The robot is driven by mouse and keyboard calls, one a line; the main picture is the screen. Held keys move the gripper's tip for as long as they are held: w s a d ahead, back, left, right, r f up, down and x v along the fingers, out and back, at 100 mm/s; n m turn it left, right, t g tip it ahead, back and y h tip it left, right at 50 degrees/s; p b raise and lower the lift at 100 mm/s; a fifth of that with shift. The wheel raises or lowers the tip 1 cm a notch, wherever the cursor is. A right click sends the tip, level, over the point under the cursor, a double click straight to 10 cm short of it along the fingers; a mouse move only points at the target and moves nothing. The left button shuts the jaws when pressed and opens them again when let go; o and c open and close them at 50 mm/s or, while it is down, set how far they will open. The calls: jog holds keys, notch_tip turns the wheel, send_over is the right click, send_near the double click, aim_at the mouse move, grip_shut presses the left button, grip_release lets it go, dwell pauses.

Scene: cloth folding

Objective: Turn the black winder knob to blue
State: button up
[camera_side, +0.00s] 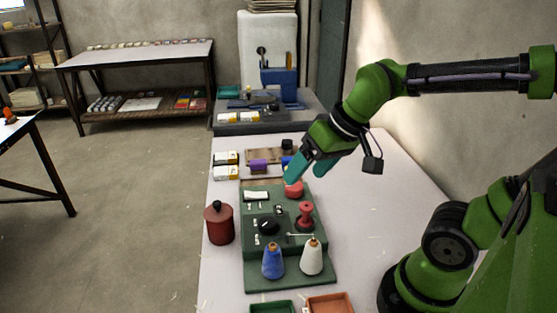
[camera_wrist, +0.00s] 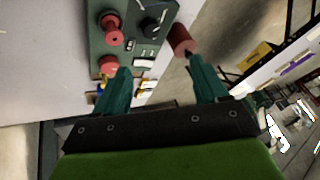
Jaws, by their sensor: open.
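The black winder knob (camera_side: 268,226) sits on the green machine panel (camera_side: 250,208), left of a red spool (camera_side: 305,216). In the wrist view the knob (camera_wrist: 150,25) is near the top, with a pale mark on it; which colour it points to cannot be told. A blue thread cone (camera_side: 272,263) and a white cone (camera_side: 311,258) stand at the panel's front. My gripper (camera_side: 306,175) is open and empty, above the panel's far end near a red button (camera_side: 293,189). It is well away from the knob. Both teal fingers (camera_wrist: 158,66) show in the wrist view.
A dark red canister (camera_side: 218,225) stands left of the panel. Small boxes (camera_side: 226,165) and a wooden rack (camera_side: 265,157) lie behind it. Green and orange trays (camera_side: 330,303) are at the front edge. The table's right side (camera_side: 365,220) is clear.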

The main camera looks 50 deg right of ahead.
aim_at(267, 222)
jog(key=w+a+f+n+g+h, duration=0.15)
jog(key=w+n+g, duration=0.65)
jog(key=n, duration=1.1)
jog(key=f, duration=0.5)
jog(key=w+f+t, duration=0.1)
jog(key=f, duration=0.5)
jog(key=f+t, duration=0.1)
jog(key=f, duration=0.4)
jog(key=shift+w+d+f, duration=0.15)
jog(key=shift+w+d, duration=0.05)
jog(key=shift+w, duration=0.2)
jog(key=c, duration=1.1)
